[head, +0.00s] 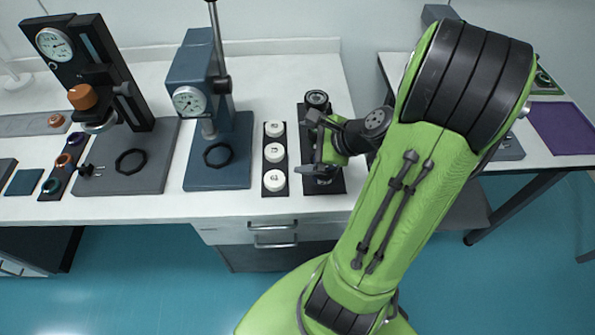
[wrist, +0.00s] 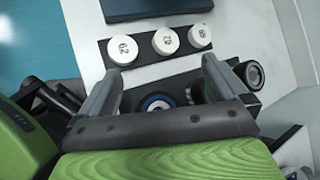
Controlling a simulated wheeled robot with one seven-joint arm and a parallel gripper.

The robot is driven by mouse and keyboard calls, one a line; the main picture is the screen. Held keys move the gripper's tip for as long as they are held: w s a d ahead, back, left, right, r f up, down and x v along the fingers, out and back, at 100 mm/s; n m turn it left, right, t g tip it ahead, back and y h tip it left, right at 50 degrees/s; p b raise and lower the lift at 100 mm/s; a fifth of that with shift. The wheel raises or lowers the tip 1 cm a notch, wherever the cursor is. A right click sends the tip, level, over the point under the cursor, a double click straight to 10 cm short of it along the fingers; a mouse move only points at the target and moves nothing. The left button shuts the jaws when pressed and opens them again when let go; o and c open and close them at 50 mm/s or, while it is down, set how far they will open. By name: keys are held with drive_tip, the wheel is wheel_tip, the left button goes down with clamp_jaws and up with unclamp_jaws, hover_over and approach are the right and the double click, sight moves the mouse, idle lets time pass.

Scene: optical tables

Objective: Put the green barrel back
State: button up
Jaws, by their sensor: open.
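My gripper (head: 312,145) hangs over a dark rack (head: 337,184) near the table's right end. In the wrist view its two fingers (wrist: 160,72) are spread apart, with nothing held between them. A barrel with a blue ring around its lens (wrist: 157,103) shows between the fingers, partly cut off by my gripper's body. A dark, faintly greenish shape (wrist: 200,93) sits beside the right finger, mostly hidden. Another black barrel with a glass top (head: 316,98) stands upright at the rack's back end, also in the wrist view (wrist: 253,75). I cannot tell which one is the green barrel.
A dark strip with three white numbered discs (head: 274,153) lies just left of my gripper. Further left stand a blue gauge stand (head: 219,176) and a black gauge stand (head: 98,60). A small rack (head: 47,194) with coloured rings is at far left.

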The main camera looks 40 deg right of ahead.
drive_tip(key=s+a+r+n+g, duration=0.2)
drive_tip(key=a+r+n+g, duration=0.1)
drive_tip(key=a+n, duration=0.7)
drive_tip(key=s+a+r+n+h, duration=0.1)
drive_tip(key=s+a+r+n, duration=0.1)
drive_tip(key=s+n, duration=0.3)
drive_tip(key=s+a+r+n+h, duration=0.2)
drive_tip(key=s+r+n, duration=0.3)
drive_tip(key=n, duration=0.5)
drive_tip(key=shift+s+a+r, duration=0.2)
drive_tip(key=shift+a, duration=0.55)
wheel_tip(320, 180, up, 4)
drive_tip(key=p, duration=0.3)
drive_tip(key=shift+f+p, duration=0.15)
drive_tip(key=shift+p, duration=0.15)
